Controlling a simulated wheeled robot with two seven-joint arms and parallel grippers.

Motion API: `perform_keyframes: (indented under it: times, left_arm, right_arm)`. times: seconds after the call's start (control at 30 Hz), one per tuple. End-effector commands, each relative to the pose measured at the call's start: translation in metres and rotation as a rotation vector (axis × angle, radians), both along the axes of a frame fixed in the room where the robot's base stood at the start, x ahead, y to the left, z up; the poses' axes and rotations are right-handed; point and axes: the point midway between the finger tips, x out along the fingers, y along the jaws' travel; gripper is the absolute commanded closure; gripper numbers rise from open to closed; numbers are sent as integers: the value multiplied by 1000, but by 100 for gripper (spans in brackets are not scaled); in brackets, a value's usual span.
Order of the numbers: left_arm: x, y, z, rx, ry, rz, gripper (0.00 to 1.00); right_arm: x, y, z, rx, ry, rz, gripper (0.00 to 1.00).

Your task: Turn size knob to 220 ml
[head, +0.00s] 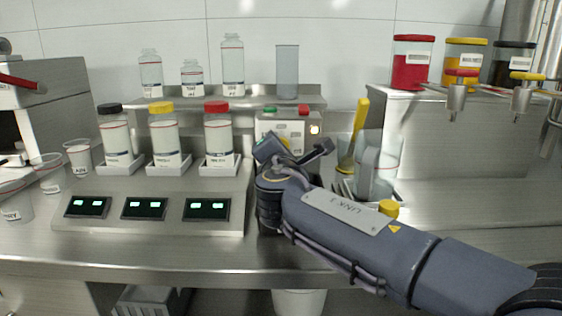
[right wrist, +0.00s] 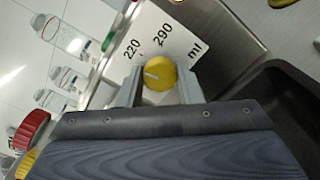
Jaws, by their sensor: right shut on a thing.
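The size knob (right wrist: 159,72) is round and yellow with a white pointer line, on a white panel (right wrist: 180,25) printed 220, 290 and ml. In the right wrist view the pointer line aims to the left, below the 220 print. My right gripper (right wrist: 157,85) has one finger on each side of the knob and is shut on it. There my right gripper (head: 290,148) covers most of the knob. My left gripper is not in view.
Bottles with black, yellow and red caps (head: 217,135) stand left of the box, behind several dark displays (head: 145,208). Clear bottles (head: 233,65) stand on a shelf above. A clear container with a yellow scoop (head: 361,120) is close on the right. Dispensers (head: 411,65) stand on the far right.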

Motion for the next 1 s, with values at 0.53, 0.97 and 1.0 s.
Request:
perform_keyframes:
  times: [0.53, 0.97, 1.0]
  left_arm:
    - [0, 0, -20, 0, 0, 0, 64]
    - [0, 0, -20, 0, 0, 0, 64]
    - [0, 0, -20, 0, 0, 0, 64]
  right_arm:
    - [0, 0, -1, 171, 1, 0, 90]
    - [0, 0, -1, 172, 2, 0, 60]
    - [0, 0, -1, 172, 2, 0, 55]
